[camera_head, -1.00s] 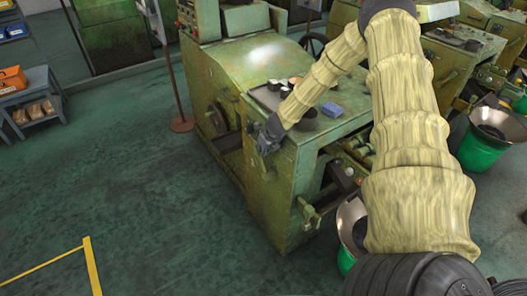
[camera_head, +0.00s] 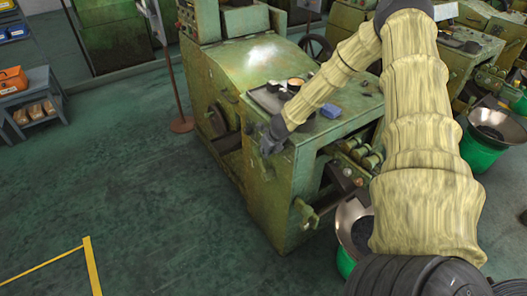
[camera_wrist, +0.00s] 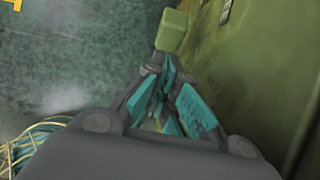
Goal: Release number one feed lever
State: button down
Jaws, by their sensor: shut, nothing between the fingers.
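A green lever (camera_head: 305,212) sticks out from the front lower part of the green heading machine (camera_head: 262,195). In the wrist view a green block-shaped end (camera_wrist: 172,31), which looks like this lever, lies just beyond my fingertips; whether they touch cannot be told. My gripper (camera_head: 268,146) is beside the machine's upper left corner, above the lever in the head view. In the wrist view my gripper (camera_wrist: 168,68) has its teal-padded fingers together at the tips, with nothing seen between them. No number marking is readable.
A metal bowl (camera_head: 352,225) stands right of the lever. The green floor (camera_head: 110,195) to the left is open. A red-based post (camera_head: 181,125) stands behind.

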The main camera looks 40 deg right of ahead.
jog(key=w+b+v, duration=0.1)
jog(key=v, duration=0.9)
jog(key=shift+w+r, duration=0.3)
jog(key=shift+r, duration=0.1)
jog(key=shift+d+f, duration=0.1)
jog(key=shift+d, duration=0.05)
